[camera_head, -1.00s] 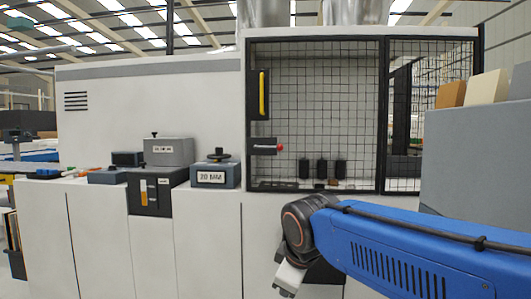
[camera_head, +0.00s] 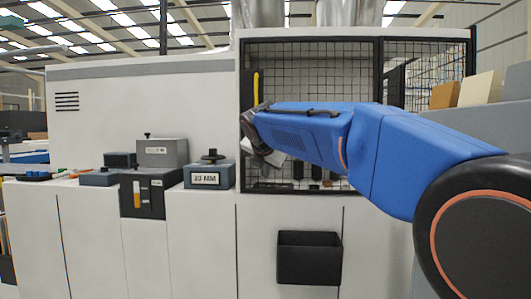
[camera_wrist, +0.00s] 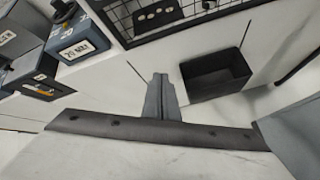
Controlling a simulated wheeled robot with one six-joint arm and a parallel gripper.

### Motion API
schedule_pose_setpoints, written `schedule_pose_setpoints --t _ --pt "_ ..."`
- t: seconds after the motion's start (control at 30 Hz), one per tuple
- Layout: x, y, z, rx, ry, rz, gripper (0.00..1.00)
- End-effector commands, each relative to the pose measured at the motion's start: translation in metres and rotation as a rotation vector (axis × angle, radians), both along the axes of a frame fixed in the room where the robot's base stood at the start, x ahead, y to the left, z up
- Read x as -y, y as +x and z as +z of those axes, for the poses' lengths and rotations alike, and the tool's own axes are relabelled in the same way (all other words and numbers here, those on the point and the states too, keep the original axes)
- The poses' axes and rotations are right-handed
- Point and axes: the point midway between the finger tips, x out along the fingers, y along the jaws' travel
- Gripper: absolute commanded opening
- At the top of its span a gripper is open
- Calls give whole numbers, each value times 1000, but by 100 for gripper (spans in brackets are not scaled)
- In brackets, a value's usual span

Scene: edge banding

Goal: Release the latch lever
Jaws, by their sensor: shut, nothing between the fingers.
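In the head view my arm crosses in front of the mesh door (camera_head: 310,60). It hides the spot where the latch lever with its red tip showed one second ago, so I cannot see the lever now. The yellow handle (camera_head: 257,82) on the door's left edge still shows above my wrist. My gripper (camera_head: 272,158) is near the door's left frame, partly covered by my arm. In the wrist view my gripper (camera_wrist: 160,78) is shut and empty, with the cabinet front beyond it. I cannot tell whether it touches anything at the door.
A black open bin (camera_head: 309,258) is mounted on the cabinet front below the door; it also shows in the wrist view (camera_wrist: 216,76). A block labelled 20 MM (camera_head: 209,177) and other grey blocks (camera_head: 162,152) stand on the ledge at left. Boxes (camera_head: 482,89) stand at right.

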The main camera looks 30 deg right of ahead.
Motion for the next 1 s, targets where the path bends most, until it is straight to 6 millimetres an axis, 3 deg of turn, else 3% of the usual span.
schedule_pose_setpoints --t 0.2,0.37,0.57,1.0 --pt "21 47 37 -70 -252 142 0" --pt "30 66 52 -110 -372 204 0" --pt "34 73 59 -128 -426 230 0" --pt "37 78 55 -129 -425 231 0"
